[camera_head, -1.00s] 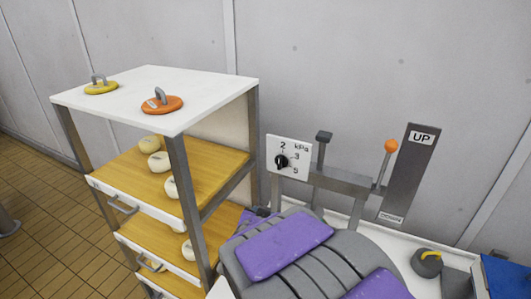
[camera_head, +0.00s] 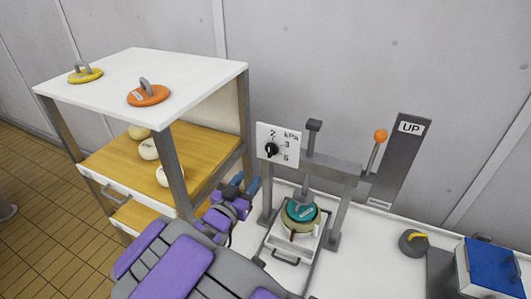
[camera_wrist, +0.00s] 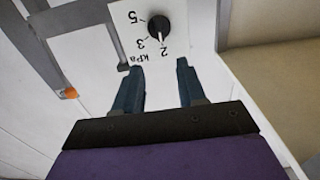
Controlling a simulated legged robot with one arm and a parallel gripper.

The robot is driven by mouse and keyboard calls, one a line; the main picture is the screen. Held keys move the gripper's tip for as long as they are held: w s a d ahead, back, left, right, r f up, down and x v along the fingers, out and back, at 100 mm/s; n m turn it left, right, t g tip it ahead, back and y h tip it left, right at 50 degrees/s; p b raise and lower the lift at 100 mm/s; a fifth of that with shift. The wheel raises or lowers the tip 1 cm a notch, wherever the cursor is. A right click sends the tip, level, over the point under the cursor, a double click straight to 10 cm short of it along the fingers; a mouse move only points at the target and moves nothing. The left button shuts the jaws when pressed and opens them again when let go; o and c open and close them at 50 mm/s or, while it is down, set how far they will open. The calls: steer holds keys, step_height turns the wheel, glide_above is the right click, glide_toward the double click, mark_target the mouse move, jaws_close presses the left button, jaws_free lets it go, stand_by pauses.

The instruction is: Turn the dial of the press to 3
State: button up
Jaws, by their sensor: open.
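The press (camera_head: 330,170) stands against the wall, with a white dial panel (camera_head: 291,133) at its upper left marked 2, 3, 5 and kPa. The black dial (camera_head: 271,150) is on this panel. In the wrist view, where the panel is upside down, the white mark on the dial (camera_wrist: 158,30) points toward the 2. My gripper (camera_head: 246,184) is open and empty, below and left of the panel. In the wrist view, my gripper's two blue fingers (camera_wrist: 160,68) are spread, with their tips just short of the panel edge nearest them, apart from the dial.
A shelf rack (camera_head: 165,78) with an orange disc (camera_head: 149,96) and a yellow disc (camera_head: 84,76) on top stands close left of my arm. A lever with an orange knob (camera_head: 380,136) is right of the press. A teal-topped round mould (camera_head: 301,213) sits under the press.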

mark_target(269, 150)
steer(key=x, duration=1.3)
steer(key=shift+w, duration=0.25)
steer(key=shift+c, duration=0.3)
jaws_close()
